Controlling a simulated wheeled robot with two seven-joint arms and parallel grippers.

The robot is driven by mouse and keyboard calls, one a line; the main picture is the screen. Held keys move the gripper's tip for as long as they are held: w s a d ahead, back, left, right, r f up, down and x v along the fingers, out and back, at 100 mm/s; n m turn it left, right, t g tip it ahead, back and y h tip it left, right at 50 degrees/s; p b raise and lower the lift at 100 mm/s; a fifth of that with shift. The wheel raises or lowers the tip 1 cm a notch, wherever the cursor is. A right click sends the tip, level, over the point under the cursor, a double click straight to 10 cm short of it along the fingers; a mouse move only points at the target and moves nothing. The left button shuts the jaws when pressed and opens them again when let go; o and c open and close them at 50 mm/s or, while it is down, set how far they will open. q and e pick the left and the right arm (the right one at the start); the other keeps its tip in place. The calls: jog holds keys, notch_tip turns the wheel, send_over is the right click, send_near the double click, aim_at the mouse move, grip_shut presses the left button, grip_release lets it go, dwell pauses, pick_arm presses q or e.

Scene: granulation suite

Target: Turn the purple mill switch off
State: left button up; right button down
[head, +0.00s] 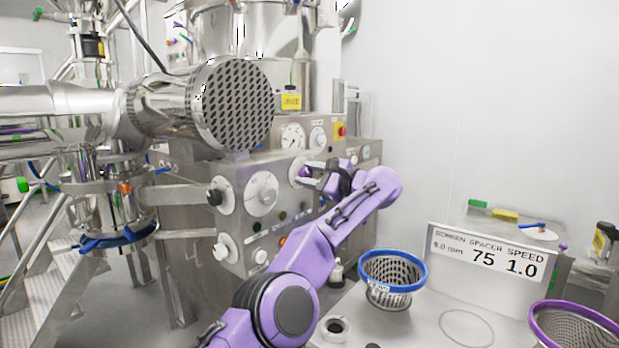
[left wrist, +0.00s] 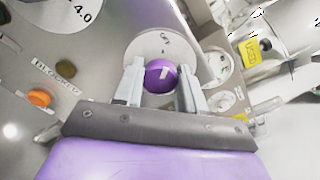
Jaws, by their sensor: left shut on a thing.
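The purple mill switch is a round purple knob (left wrist: 161,76) with a white mark, set on a pale round plate (left wrist: 150,45) on the steel panel. My left gripper (left wrist: 161,88) is at the knob, with one finger on each side of it, shut on it. In the head view my left gripper (head: 312,176) reaches the panel's right part, and it hides most of the knob there. My right gripper does not show in either view.
The steel control panel (head: 240,235) carries other dials, black knobs and an orange button (left wrist: 40,98). A large perforated cylinder (head: 235,105) juts out above left. On the bench stand a blue-rimmed basket (head: 392,275), a purple-rimmed basket (head: 572,330) and a sign reading "75 1.0" (head: 490,255).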

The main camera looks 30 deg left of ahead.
pick_arm(q)
jog(key=shift+n, duration=1)
jog(key=o, duration=1.1)
jog(key=shift+d, duration=0.1)
